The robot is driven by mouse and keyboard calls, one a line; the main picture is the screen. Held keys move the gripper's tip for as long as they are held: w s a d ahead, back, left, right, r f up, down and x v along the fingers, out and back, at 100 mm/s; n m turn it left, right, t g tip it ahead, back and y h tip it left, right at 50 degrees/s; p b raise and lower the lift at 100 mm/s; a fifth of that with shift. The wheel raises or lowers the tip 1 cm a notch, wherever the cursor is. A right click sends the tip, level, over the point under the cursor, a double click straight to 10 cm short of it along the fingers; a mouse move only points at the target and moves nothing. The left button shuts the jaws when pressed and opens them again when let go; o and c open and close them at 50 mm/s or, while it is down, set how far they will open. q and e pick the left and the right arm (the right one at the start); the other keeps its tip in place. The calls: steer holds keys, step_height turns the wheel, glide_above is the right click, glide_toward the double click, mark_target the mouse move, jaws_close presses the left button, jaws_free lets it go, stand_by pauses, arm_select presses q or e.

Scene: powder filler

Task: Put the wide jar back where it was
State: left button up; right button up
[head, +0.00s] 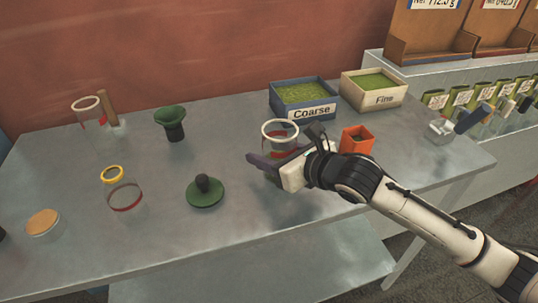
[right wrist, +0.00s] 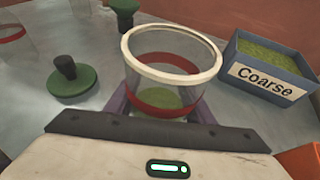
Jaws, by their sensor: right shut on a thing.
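The wide jar (head: 280,130) is clear, with a cream rim and a red band. It stands upright at the middle right of the table in the head view. My right gripper (head: 271,164) is shut on it, and its fingers hide the lower part. In the right wrist view, the jar (right wrist: 172,62) sits between the fingers (right wrist: 160,110), with green powder at its bottom. I cannot tell whether its base touches the table. My left gripper is not in view.
The Coarse bin (head: 305,112), Fine bin (head: 385,100) and orange box (head: 357,140) stand behind and right of the jar.

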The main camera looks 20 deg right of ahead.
steer(key=shift+f, duration=0.3)
steer(key=o, duration=1.2)
steer(key=shift+f, duration=0.15)
steer(key=shift+s+d+r, duration=0.1)
steer(key=shift+s+r, duration=0.05)
steer(key=shift+r, duration=0.05)
steer(key=v, duration=1.1)
steer(key=shift+s+d+r+b, duration=0.1)
steer(key=shift+s+b, duration=0.2)
steer(key=shift+s, duration=0.05)
